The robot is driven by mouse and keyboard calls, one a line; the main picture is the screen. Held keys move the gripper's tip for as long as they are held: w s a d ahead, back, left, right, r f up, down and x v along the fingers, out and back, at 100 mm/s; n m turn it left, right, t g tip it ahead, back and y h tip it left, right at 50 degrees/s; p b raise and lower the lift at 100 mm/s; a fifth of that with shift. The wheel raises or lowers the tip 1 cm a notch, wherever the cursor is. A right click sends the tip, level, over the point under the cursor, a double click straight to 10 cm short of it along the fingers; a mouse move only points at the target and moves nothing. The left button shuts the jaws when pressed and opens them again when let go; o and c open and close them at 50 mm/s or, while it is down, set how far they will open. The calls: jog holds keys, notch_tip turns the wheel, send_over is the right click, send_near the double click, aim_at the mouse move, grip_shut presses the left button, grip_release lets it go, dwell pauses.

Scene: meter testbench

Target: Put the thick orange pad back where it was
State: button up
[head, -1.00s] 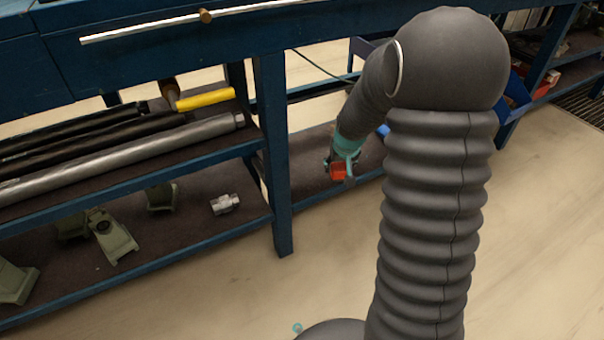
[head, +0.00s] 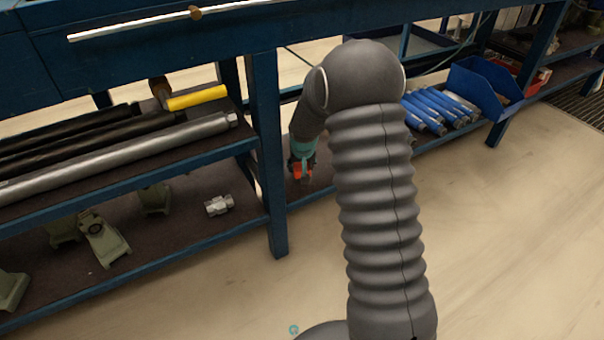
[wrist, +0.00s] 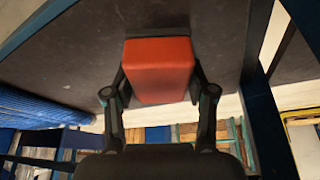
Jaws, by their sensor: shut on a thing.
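The thick orange pad (wrist: 158,72) looks red-orange and block-shaped in the wrist view. My gripper (wrist: 158,88) is shut on it, with one finger at each side. In the head view my gripper (head: 301,172) is small and partly hidden, just right of a blue bench leg. A bit of the orange pad (head: 297,168) shows there, over the dark lower shelf (head: 318,188). The dark shelf surface (wrist: 70,70) lies behind the pad in the wrist view. I cannot tell whether the pad touches it.
The blue bench leg (head: 266,150) stands close left of my gripper. Blue cylinders (head: 436,108) and a blue bin (head: 484,88) are on the shelf to the right. Metal pipes (head: 120,155) and a yellow-sleeved piece (head: 197,98) lie left. The floor in front is open.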

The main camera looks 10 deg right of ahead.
jog(key=shift+f, duration=1.6)
jog(key=shift+f+b, duration=0.15)
jog(key=shift+b, duration=0.25)
jog(key=o, duration=1.2)
